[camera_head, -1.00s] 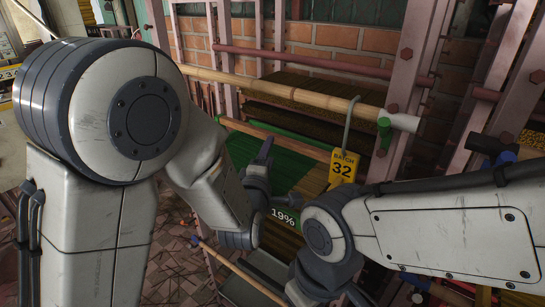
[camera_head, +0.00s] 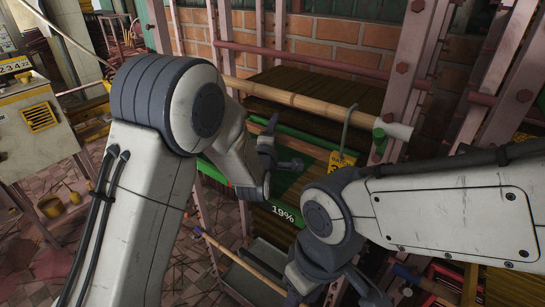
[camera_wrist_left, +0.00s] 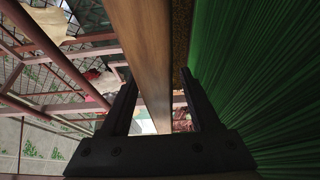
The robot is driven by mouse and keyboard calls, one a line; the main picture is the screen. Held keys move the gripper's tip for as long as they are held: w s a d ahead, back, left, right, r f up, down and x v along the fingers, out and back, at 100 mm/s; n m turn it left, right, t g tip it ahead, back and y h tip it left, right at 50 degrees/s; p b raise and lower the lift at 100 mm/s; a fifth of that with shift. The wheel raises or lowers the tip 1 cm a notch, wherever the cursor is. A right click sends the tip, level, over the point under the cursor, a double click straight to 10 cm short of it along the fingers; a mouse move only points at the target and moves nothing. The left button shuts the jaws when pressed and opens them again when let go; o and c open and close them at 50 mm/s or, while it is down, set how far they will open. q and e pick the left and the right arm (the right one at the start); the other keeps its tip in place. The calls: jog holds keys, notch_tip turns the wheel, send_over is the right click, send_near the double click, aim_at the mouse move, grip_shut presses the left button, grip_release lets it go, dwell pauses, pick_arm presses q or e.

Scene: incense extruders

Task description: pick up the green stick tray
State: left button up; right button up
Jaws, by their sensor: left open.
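The green stick tray (camera_head: 310,150) sits on the rack in the middle of the head view, with a wooden rim along its far side. Its green sticks (camera_wrist_left: 265,80) fill the right of the left wrist view. My left gripper (camera_head: 280,153) is over the tray at its far rim, with jaws apart. In the left wrist view, the wooden rim (camera_wrist_left: 143,45) runs between the open fingers of my left gripper (camera_wrist_left: 158,80); I cannot tell if they touch it. My right gripper (camera_head: 325,288) is low in the head view, its fingers cut off. My arms hide much of the tray.
A bamboo pole (camera_head: 290,97) crosses behind the tray. A yellow batch tag (camera_head: 340,162) hangs from a hook beside it, partly hidden by my right arm. A 19% display (camera_head: 284,214) is at the front. Pink rack posts (camera_head: 408,85) stand at the right.

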pick_arm(q)
grip_shut()
jog(key=shift+r, duration=0.1)
dwell(1.2)
